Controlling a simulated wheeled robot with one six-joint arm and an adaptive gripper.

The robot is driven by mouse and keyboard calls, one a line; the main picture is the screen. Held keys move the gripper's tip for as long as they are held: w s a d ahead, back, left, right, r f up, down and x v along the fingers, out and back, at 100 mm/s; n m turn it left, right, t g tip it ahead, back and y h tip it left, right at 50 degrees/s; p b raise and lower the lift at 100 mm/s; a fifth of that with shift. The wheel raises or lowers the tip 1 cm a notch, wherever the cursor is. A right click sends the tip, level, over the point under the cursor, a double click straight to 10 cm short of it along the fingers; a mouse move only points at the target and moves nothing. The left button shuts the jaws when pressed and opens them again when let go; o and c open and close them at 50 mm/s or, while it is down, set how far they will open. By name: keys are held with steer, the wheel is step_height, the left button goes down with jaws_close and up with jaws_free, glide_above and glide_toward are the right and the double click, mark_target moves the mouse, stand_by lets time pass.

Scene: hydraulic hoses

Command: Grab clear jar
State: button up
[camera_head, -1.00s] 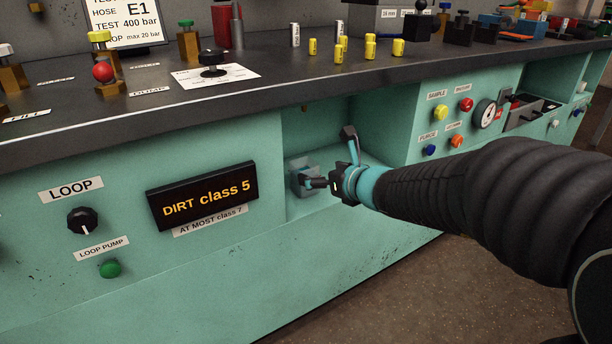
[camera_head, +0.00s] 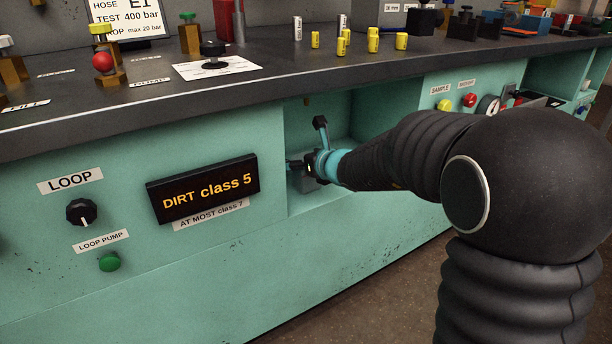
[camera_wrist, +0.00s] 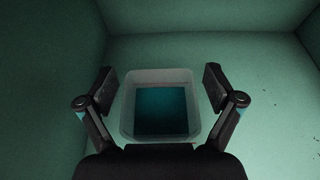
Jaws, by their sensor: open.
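The clear jar (camera_wrist: 128,112) is a translucent, square, open-topped container in the wrist view, standing on the floor of the teal recess. I look down into it and see a dark teal bottom. My gripper (camera_wrist: 160,88) is open, with one finger on each side of the jar and a gap on both sides. In the head view my gripper (camera_head: 306,145) reaches into the recess. The jar (camera_head: 304,184) shows there only in part, as a greyish shape behind and below the fingers.
The recess walls (camera_wrist: 50,80) close in on the left and back. The bench top (camera_head: 270,75) overhangs the recess and carries several yellow fittings (camera_head: 373,43). A display reading DIRT class 5 (camera_head: 203,188) is on the panel to the left.

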steer(key=shift+c, duration=0.3)
steer(key=c, duration=1.1)
